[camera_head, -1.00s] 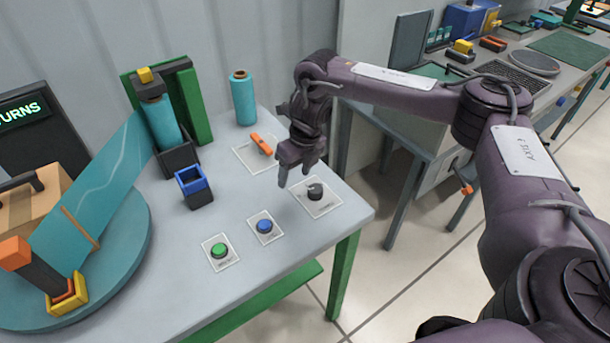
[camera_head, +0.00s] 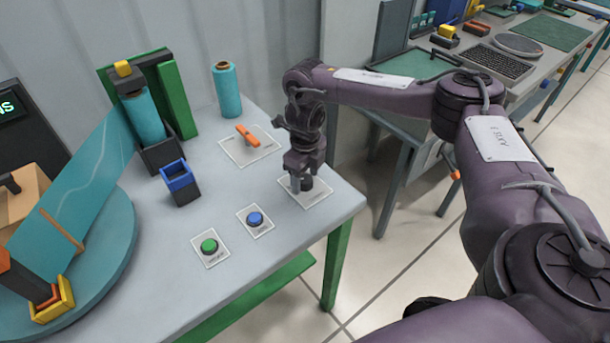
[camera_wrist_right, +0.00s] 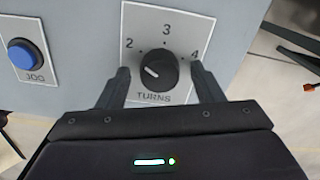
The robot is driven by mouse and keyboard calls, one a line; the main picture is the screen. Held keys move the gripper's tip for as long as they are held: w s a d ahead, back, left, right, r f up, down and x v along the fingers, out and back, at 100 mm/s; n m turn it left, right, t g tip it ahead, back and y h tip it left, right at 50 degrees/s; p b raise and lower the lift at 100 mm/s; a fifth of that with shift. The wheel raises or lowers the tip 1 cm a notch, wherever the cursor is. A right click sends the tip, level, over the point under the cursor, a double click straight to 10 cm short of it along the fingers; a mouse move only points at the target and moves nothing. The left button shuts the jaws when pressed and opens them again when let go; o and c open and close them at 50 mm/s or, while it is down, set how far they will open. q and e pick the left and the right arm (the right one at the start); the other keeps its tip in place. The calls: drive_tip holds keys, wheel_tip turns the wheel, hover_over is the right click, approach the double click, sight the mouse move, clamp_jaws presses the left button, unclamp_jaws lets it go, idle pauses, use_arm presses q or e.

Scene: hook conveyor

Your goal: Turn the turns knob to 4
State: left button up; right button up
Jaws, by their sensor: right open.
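The black turns knob (camera_wrist_right: 158,71) sits on a white plate (camera_wrist_right: 130,15) marked 2, 3, 4 and TURNS in the right wrist view. Its white pointer mark is on the knob's left side, on the side of the 2 and away from the 4. My right gripper (camera_wrist_right: 160,74) is open, with one finger on each side of the knob; a gap shows on both sides. In the head view, my right gripper (camera_head: 304,177) points down over the knob plate (camera_head: 318,198) and partly hides the knob. My left gripper is not in view.
A blue JOG button (camera_head: 255,219) and a green button (camera_head: 209,246) lie left of the knob. An orange-handled control (camera_head: 247,136) is behind. The table's right edge is close.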

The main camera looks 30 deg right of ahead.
drive_tip(key=shift+c, duration=0.4)
drive_tip(key=c, duration=0.9)
